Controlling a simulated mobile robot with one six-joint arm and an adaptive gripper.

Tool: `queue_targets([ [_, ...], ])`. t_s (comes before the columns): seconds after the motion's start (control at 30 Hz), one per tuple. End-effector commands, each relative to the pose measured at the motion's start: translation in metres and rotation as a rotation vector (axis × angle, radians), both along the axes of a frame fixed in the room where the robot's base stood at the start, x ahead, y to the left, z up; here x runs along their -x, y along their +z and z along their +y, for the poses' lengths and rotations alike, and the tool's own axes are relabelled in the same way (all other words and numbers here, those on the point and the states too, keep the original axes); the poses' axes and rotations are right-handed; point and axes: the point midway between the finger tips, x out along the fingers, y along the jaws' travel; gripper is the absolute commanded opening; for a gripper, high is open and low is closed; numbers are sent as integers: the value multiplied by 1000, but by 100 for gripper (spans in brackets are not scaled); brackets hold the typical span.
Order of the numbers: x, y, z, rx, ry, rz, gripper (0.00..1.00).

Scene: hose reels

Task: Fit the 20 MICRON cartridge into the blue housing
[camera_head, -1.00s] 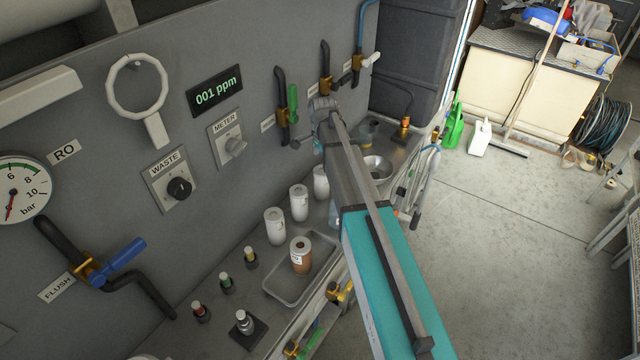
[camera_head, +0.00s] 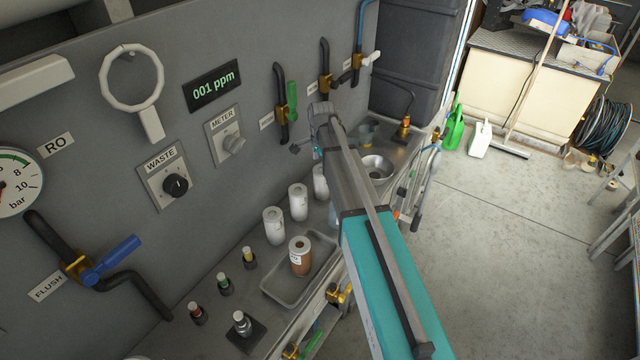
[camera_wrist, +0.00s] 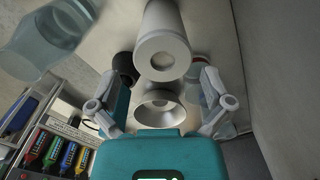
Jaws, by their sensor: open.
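My gripper (camera_wrist: 160,103) is open in the wrist view, one finger on each side of the picture. A white cylindrical cartridge (camera_wrist: 164,45) with a round end recess lies ahead of it, above the fingertips in the picture. I cannot tell whether they touch. A translucent pale blue vessel (camera_wrist: 38,48), possibly the blue housing, is at the upper left. In the head view, white cartridges (camera_head: 274,226) (camera_head: 299,202) stand in a row on the bench, the farthest (camera_head: 320,182) partly behind my arm. No 20 MICRON label is readable.
A metal bowl (camera_head: 377,168) lies beyond my arm.

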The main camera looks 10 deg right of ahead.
Motion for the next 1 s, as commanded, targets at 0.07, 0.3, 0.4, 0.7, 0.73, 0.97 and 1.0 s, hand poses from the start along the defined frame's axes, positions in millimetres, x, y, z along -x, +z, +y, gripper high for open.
queue_targets([
  [0.07,0,-4,0,0,0,0,100],
  [0.3,-1,-20,3,0,0,0,100],
  [0.4,-1,-28,4,0,1,0,100],
  [0.7,-2,-48,5,0,1,0,100],
  [0.73,-2,-49,5,0,1,0,100],
  [0.97,-2,-52,5,0,1,0,100],
  [1.0,-2,-51,5,0,1,0,100],
])
